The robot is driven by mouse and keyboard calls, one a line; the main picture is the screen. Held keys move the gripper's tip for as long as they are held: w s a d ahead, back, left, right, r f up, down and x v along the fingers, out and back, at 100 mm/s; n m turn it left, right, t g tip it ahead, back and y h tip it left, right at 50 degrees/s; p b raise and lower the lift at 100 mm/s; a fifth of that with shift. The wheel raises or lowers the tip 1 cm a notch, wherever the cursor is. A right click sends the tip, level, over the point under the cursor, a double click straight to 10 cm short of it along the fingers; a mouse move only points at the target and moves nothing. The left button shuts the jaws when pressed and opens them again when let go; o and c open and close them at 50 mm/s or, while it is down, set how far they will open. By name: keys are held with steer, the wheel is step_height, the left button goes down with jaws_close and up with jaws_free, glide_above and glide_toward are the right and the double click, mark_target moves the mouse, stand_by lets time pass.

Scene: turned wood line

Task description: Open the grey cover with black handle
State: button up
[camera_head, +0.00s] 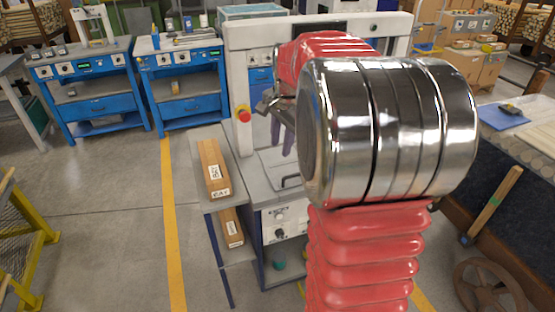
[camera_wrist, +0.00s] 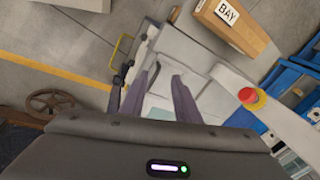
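The grey cover (camera_head: 268,163) is a flat panel on top of the white-framed machine, left of my arm in the head view. Its black handle (camera_head: 291,183) shows as a thin dark bar, partly behind my arm. My gripper (camera_head: 282,138) hangs above the cover, with its dark purple fingers pointing down and mostly hidden by my arm. In the wrist view my gripper (camera_wrist: 166,82) has its two fingers apart, with pale grey machine surfaces beyond and nothing held between them. I cannot clearly pick out the handle in the wrist view.
The machine's white frame (camera_head: 234,80) carries a red stop button (camera_head: 244,114) close to my gripper. A side shelf left of it bears a labelled wooden block (camera_head: 213,167). Blue benches (camera_head: 184,88) stand behind. A handwheel (camera_head: 490,290) is at lower right.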

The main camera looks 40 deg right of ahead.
mark_target(297, 175)
steer(key=w+d+f+m, duration=0.1)
steer(key=d+f+m, duration=0.3)
steer(key=d, duration=0.5)
steer(key=shift+w+d+f, duration=0.2)
steer(key=shift+f+g, duration=0.1)
steer(key=shift+g, duration=0.2)
steer(key=f, duration=0.4)
steer(key=w+f, duration=0.1)
steer(key=f, duration=0.4)
steer(key=w+f, duration=0.1)
steer(key=f, duration=0.3)
steer(key=shift+w+d+f, duration=0.2)
steer(key=shift+d+f, duration=0.05)
steer(key=shift+d, duration=0.1)
steer(key=shift+c, duration=0.6)
jaws_close()
steer(key=shift+a, duration=0.1)
